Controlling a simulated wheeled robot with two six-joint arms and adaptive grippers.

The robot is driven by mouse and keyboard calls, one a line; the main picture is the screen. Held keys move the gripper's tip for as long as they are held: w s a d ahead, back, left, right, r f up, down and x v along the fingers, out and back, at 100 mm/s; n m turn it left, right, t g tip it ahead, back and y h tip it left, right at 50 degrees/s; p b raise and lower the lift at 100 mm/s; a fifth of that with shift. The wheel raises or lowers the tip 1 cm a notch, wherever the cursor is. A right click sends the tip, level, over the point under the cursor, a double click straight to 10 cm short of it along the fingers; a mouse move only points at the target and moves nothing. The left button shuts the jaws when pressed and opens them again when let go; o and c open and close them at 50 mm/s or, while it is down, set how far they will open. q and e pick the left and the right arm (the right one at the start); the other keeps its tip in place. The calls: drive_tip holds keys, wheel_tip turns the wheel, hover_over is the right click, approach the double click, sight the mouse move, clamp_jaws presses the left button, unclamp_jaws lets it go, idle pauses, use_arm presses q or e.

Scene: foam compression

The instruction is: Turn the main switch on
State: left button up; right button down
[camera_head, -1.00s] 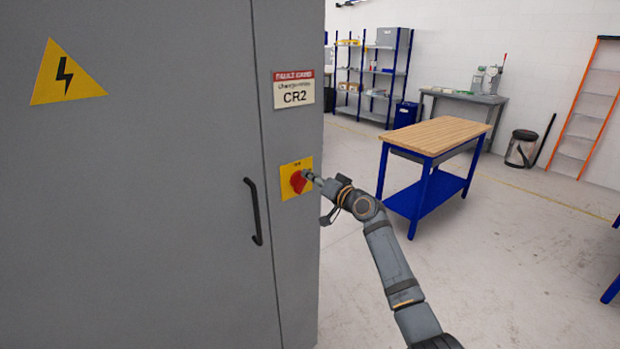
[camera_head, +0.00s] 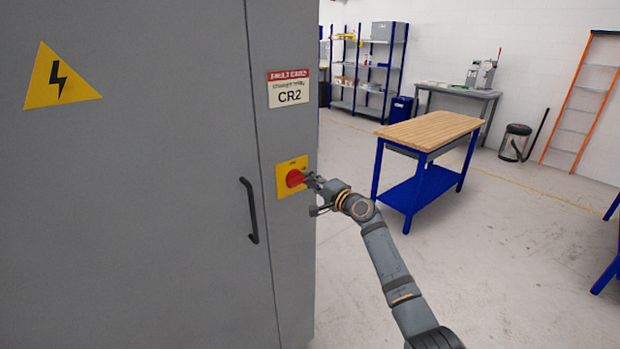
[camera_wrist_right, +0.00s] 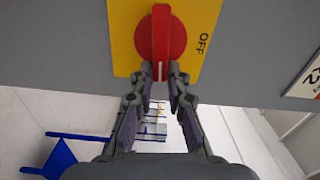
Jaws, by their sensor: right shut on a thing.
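The main switch (camera_head: 295,178) is a red rotary knob on a yellow plate (camera_head: 284,191) on the side strip of a grey cabinet. In the right wrist view the knob (camera_wrist_right: 161,38) has a raised grip bar running up and down the picture, with a white mark at its lower end. The word OFF stands to its right on the yellow plate (camera_wrist_right: 122,35). My right gripper (camera_head: 313,180) reaches the knob from the right. Its fingertips (camera_wrist_right: 161,72) are closed on the lower end of the bar. My left gripper is not in view.
The grey cabinet (camera_head: 130,220) fills the left, with a black door handle (camera_head: 250,210) and a CR2 label (camera_head: 289,90). A wood-topped blue workbench (camera_head: 428,130) stands behind my right arm. Open floor (camera_head: 500,260) lies to the right.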

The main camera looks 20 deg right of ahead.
drive_tip(key=shift+f+m, duration=0.2)
drive_tip(key=shift+m, duration=0.3)
drive_tip(key=c, duration=1.3)
unclamp_jaws()
drive_tip(key=v, duration=1.2)
